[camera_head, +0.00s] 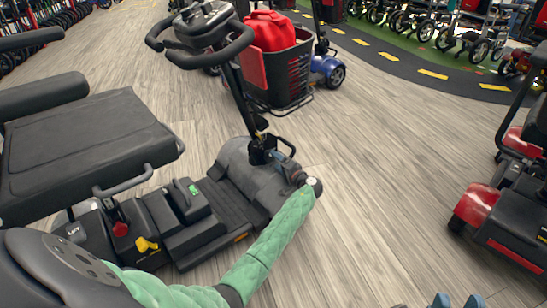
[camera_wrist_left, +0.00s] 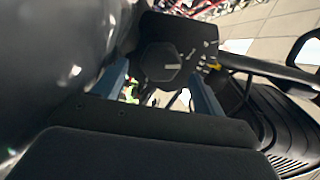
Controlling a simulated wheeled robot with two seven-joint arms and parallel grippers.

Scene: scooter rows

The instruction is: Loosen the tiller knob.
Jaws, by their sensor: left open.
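The scooter's tiller (camera_head: 240,95) stands upright from the dark front housing. A dark knob with a white mark (camera_wrist_left: 162,62) shows on a black plate in the left wrist view, beyond and between my left gripper's blue-grey fingers. My left gripper (camera_head: 284,158) is open beside the tiller's base and also shows in the left wrist view (camera_wrist_left: 160,92). I see no contact with the knob. In the head view I cannot clearly make out the knob by the tiller base.
A black basket (camera_head: 288,75) holding a red fuel can (camera_head: 270,30) is on the tiller's far side. The scooter's black seat (camera_head: 85,145) is at left. A red scooter (camera_head: 475,205) stands at right. Wood floor (camera_head: 385,150) between them is clear.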

